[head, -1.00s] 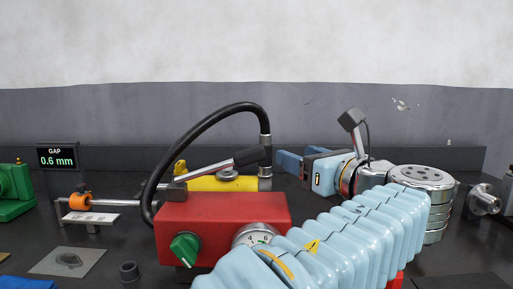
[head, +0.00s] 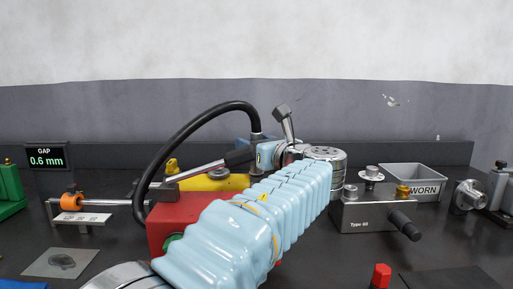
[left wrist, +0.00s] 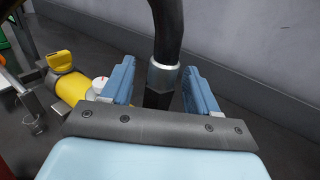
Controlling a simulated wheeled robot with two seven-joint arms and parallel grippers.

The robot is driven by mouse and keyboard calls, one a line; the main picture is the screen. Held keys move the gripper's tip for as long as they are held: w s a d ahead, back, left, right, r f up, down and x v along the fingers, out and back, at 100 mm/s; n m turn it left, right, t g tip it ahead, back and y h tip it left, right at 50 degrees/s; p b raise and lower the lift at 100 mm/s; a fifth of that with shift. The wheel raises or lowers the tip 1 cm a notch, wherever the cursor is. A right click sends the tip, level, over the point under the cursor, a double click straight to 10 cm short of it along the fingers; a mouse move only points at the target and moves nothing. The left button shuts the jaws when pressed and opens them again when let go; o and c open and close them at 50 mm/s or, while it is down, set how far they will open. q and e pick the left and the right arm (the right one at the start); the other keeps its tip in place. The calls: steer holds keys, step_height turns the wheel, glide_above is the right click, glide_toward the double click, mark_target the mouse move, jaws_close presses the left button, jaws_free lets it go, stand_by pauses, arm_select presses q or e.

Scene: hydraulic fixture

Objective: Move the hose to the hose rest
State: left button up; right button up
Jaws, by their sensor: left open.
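The black hose (head: 190,125) arches up from the left of the red pump box (head: 190,212) and comes down at its right end beside my left gripper (head: 250,148). In the left wrist view my left gripper (left wrist: 159,70) is open, with one blue finger on each side of the hose (left wrist: 169,30) and its silver collar (left wrist: 162,77). There are gaps between the collar and both fingers. The hose's lower end is hidden behind the gripper body. I cannot tell which thing is the hose rest. My right gripper is not in view.
A grey "Type 60" block (head: 362,218) and a bin marked WORN (head: 400,172) stand right of my arm. The back wall is close behind.

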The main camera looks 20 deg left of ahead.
arm_select(q)
steer(key=shift+c, duration=0.2)
jaws_close()
step_height(320, 180, up, 10)
steer(key=shift+p, duration=1.15)
